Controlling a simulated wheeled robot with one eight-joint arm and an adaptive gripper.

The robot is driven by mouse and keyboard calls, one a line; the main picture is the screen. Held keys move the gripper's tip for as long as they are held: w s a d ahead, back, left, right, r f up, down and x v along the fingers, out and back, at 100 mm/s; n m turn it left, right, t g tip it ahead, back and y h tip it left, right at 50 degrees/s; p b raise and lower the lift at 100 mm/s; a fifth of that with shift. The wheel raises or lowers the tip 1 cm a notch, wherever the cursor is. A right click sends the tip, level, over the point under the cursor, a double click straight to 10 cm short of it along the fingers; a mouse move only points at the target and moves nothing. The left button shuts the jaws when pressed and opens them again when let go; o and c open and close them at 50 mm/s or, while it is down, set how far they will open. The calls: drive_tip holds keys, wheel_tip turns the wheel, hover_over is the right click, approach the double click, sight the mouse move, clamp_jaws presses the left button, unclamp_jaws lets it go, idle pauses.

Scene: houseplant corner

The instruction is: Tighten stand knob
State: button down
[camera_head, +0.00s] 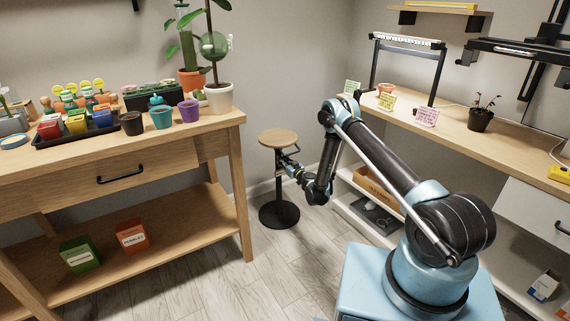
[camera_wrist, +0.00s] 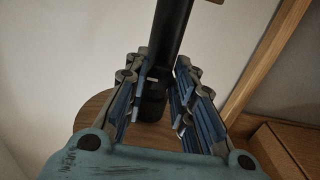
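The stand (camera_head: 278,138) is a stool-like piece with a round wooden top, a black post and a round black base (camera_head: 279,214). It stands on the floor between the two benches. My gripper (camera_head: 289,158) reaches its post from the right, just below the top. In the wrist view the fingers of my gripper (camera_wrist: 162,62) are spread on either side of a dark post (camera_wrist: 170,35) with a thicker dark lower end (camera_wrist: 152,106). The wooden disc (camera_wrist: 95,110) lies behind them. Contact with the fingers is unclear. I cannot make out the knob apart from these dark parts.
A wooden potting bench (camera_head: 215,126) with plants and pots stands close on the left. A workbench (camera_head: 460,134) with shelves stands behind my arm on the right. The floor (camera_head: 205,285) in front of the stand is clear.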

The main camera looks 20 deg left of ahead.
idle(0.3)
drive_tip(key=shift+m, duration=0.4)
drive_tip(key=m, duration=2.9)
idle(0.3)
